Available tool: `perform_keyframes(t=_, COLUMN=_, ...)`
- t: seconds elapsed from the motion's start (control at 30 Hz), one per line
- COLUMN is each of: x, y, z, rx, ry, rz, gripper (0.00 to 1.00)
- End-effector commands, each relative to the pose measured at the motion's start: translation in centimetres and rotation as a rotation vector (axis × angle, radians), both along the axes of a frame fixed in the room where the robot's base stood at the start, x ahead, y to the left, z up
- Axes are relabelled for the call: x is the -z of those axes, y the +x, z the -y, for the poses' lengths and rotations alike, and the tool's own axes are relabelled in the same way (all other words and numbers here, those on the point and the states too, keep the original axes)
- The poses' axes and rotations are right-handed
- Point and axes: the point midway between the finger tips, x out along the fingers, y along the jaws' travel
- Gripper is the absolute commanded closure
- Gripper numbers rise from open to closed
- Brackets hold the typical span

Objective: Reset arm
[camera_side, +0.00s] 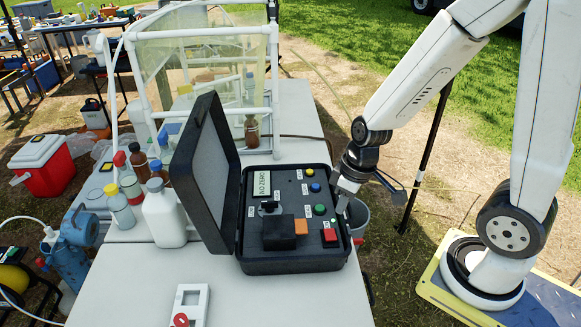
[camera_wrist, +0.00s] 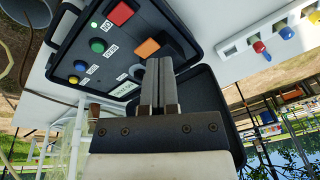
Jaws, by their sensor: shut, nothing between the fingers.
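My gripper (camera_side: 344,199) is at the right edge of the open black case, beside the control panel. In the wrist view my gripper (camera_wrist: 157,66) shows its two fingers together, with nothing between them. The black case (camera_side: 292,266) lies on the white table with its lid (camera_side: 204,176) raised on the left. The wrist view also shows the red button (camera_wrist: 121,13) and orange block (camera_wrist: 147,48).
The white table (camera_side: 130,270) has free room at the front left. A white bottle (camera_side: 164,216) and several other bottles stand left of the lid. A clear-sided frame (camera_side: 204,70) stands behind. A white device (camera_side: 185,305) lies in front.

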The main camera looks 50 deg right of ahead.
Motion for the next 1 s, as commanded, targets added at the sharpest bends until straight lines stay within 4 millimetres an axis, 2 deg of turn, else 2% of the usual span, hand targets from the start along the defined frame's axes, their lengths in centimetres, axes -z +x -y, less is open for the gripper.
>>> perform_keyframes(t=0.43, x=-2.2, y=0.1, z=-0.3, rx=0.183, ry=-0.087, rz=0.068, gripper=1.00)
perform_keyframes(t=1.0, x=-2.5, y=0.1, z=-0.3, rx=0.218, ry=-0.094, rz=0.083, gripper=1.00)
